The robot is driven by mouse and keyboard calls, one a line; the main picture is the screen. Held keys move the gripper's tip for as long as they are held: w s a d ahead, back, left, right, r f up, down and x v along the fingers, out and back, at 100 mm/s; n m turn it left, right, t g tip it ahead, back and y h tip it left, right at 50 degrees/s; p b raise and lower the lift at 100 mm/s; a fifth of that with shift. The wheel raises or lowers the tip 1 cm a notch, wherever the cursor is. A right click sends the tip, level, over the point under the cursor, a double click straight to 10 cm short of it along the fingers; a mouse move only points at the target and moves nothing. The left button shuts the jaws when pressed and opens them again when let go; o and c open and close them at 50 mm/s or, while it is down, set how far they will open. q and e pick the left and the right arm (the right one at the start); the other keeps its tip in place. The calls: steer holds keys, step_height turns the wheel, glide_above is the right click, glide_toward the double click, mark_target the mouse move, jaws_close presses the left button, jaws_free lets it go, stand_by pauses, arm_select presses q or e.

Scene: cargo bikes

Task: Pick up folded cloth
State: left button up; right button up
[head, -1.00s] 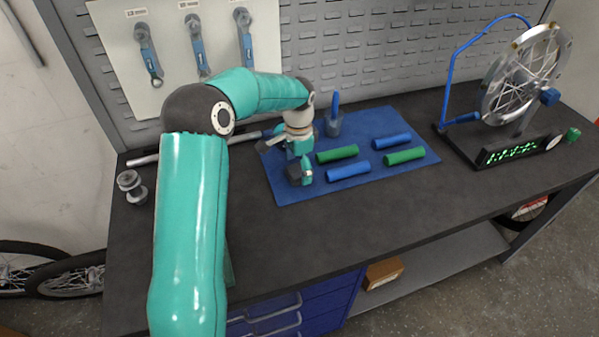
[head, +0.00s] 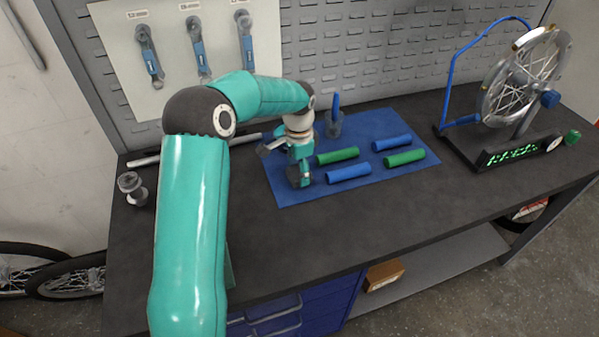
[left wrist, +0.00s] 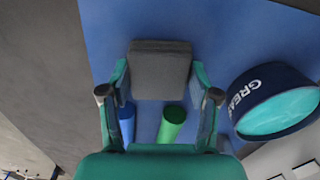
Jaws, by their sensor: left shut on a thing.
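The folded cloth (left wrist: 160,70) is a dark grey, thick square pad. In the left wrist view it sits between the two fingertips of my left gripper (left wrist: 160,78), over the blue mat. In the head view my left gripper (head: 302,171) is shut on the cloth (head: 295,177) above the left part of the mat. Whether the cloth still touches the mat is hard to tell. My right gripper does not show.
The blue mat (head: 400,172) holds blue and green rolls (head: 348,173). A grease tub (left wrist: 275,100) is close beside my left gripper. A cup with a blue-handled tool (head: 334,124) stands behind. A wheel stand (head: 520,90) is at right. The bench front is clear.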

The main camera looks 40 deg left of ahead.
arm_select(q)
step_height(320, 180, up, 20)
steer(key=p, duration=0.1)
stand_by(0.4)
steer(key=o, duration=0.3)
steer(key=shift+f, duration=0.1)
steer(key=shift+c, duration=1.3)
